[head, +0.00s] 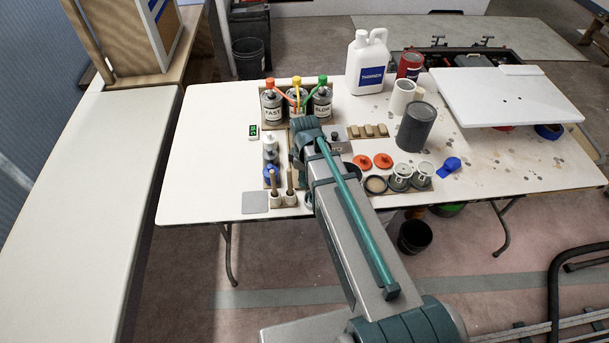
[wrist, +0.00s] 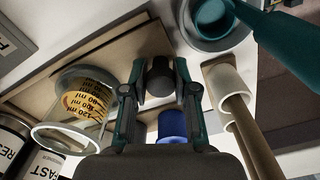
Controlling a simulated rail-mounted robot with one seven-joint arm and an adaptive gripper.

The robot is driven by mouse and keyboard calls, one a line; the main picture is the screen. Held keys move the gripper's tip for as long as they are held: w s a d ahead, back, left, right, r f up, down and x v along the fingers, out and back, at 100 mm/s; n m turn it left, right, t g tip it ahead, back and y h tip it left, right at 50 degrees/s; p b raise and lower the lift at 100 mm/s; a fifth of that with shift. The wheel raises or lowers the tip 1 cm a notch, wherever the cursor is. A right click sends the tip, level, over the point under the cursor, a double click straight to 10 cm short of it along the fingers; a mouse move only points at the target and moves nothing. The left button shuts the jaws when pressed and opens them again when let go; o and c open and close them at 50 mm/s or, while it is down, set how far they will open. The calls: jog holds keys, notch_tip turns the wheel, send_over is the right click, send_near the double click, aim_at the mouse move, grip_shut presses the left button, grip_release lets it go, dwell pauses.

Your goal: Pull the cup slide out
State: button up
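My gripper (wrist: 160,72) points down at the bench, with one finger on each side of a short dark round knob (wrist: 160,78). The fingertips stand apart, with what looks like a narrow gap beside the knob; contact is hard to judge. A clear measuring cup (wrist: 82,108) with ml marks on a yellow band is left of my gripper in the wrist view. Wooden board edges show behind it. In the head view my gripper (head: 308,150) is mostly hidden by my own arm, and so is the spot under it. I cannot make out the cup slide's outline.
Cans marked FAST (head: 272,108) and SLOW (head: 322,104) stand behind. White holders with wooden sticks (wrist: 236,105) and a blue item (wrist: 172,126) are close to my gripper. The table's left part is clear.

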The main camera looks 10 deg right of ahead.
jog(key=o, duration=0.3)
jog(key=shift+o, duration=0.2)
jog(key=shift+r, duration=0.15)
notch_tip(320, 180, up, 12)
dwell(0.4)
dwell(0.3)
